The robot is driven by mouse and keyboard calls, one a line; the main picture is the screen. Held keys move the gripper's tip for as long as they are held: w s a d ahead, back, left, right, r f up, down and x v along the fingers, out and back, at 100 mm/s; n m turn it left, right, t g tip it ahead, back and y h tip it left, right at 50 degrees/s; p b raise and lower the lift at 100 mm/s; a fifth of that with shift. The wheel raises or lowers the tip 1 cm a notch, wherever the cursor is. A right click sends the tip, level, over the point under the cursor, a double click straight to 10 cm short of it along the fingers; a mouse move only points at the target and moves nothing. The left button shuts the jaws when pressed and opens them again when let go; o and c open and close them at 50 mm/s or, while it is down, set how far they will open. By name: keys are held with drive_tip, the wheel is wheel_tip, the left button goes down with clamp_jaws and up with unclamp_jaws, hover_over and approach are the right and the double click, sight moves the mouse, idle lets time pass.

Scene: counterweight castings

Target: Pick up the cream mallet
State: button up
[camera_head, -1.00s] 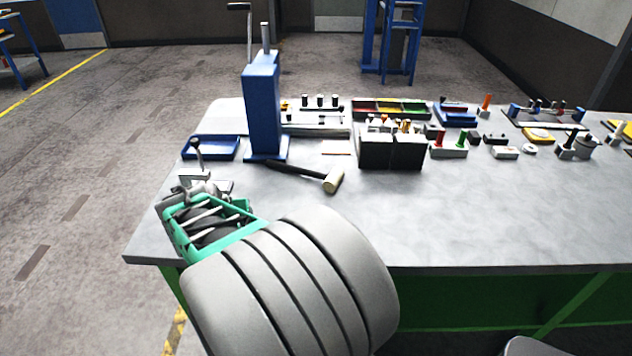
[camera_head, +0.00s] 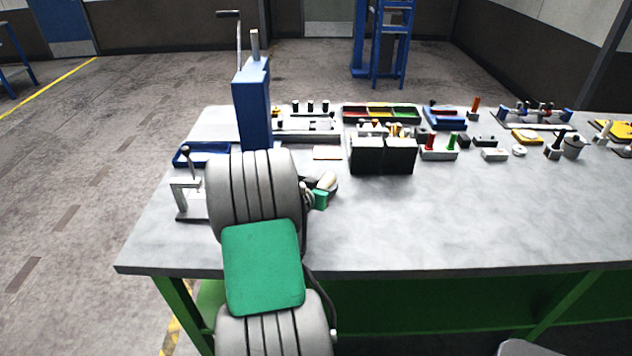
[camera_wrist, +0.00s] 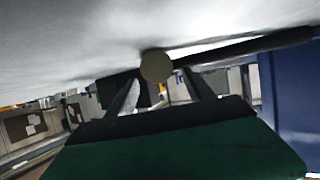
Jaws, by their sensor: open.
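The cream mallet lies on the grey table. In the head view its cream head (camera_head: 328,181) shows just beyond my gripper (camera_head: 320,199), while most of its dark handle is hidden behind my arm. In the wrist view the round cream face of the mallet head (camera_wrist: 157,66) is straight ahead, and the black handle (camera_wrist: 250,45) runs off to the right. My gripper's two dark fingers (camera_wrist: 162,88) are open in the wrist view, with the head in line with the gap between them. I cannot tell whether the fingers reach around it.
A blue press (camera_head: 253,105) stands behind my arm, close to the handle. A blue tray (camera_head: 203,153) and a small clamp fixture (camera_head: 187,190) are left of it. Black bins (camera_head: 382,156) stand right of the mallet. The front right of the table (camera_head: 470,215) is clear.

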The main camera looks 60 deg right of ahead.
drive_tip(key=shift+c, duration=0.3)
clamp_jaws()
idle(0.9)
drive_tip(key=shift+w+r, duration=0.1)
drive_tip(key=shift+r, duration=0.05)
